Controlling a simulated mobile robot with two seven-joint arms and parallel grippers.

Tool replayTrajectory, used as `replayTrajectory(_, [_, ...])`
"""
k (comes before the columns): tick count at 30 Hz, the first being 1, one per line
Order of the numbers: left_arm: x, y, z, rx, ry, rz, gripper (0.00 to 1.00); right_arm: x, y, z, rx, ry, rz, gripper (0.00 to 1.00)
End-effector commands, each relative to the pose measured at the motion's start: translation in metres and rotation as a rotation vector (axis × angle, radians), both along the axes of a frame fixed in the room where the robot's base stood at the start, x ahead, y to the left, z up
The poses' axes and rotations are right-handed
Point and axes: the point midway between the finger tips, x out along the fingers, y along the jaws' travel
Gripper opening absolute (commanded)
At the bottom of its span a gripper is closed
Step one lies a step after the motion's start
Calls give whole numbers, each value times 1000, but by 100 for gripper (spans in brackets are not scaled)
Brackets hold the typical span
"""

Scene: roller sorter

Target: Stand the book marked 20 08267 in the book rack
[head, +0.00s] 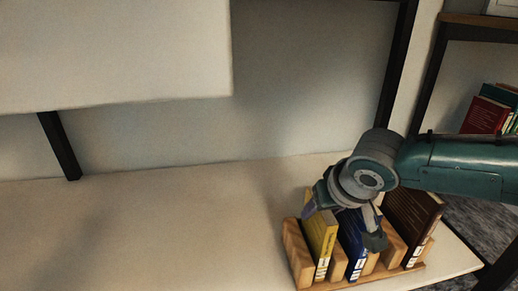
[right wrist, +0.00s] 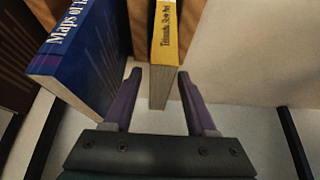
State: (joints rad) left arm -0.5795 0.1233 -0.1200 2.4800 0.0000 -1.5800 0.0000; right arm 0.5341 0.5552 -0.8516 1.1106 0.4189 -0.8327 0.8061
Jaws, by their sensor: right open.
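A wooden book rack (head: 296,252) stands on the pale table at the lower right of the head view. A yellow book (head: 321,241), a blue book (head: 352,229) and a dark brown book (head: 412,219) stand in it. I cannot read the number 20 08267 on any of them. My right gripper (head: 342,222) is open over the rack's left part. In the right wrist view, the yellow book (right wrist: 163,60) lies between its two open fingers (right wrist: 160,78), with a gap on each side. The blue book (right wrist: 90,62) is left of the fingers there. My left gripper is out of view.
The table (head: 150,220) is bare to the left of the rack. A pale panel (head: 110,55) hangs over its back left. A dark shelf with red and green books (head: 485,112) stands beyond the table at the right.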

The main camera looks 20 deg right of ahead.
Motion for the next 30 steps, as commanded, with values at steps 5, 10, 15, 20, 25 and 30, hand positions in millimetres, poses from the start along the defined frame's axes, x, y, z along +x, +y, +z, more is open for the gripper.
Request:
replayTrajectory(5, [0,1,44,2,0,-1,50,-19,4,42,1,1,1,57])
replayTrajectory(10, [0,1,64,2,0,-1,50,-31,7,61,1,1,0,57])
replayTrajectory(15, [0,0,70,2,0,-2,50,-40,14,68,3,5,11,57])
replayTrajectory(20, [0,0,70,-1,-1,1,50,-80,76,64,46,55,158,57])
replayTrajectory(25, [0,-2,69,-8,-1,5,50,-152,133,92,78,102,340,57])
replayTrajectory(30, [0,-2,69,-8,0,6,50,-212,119,127,33,153,389,57])
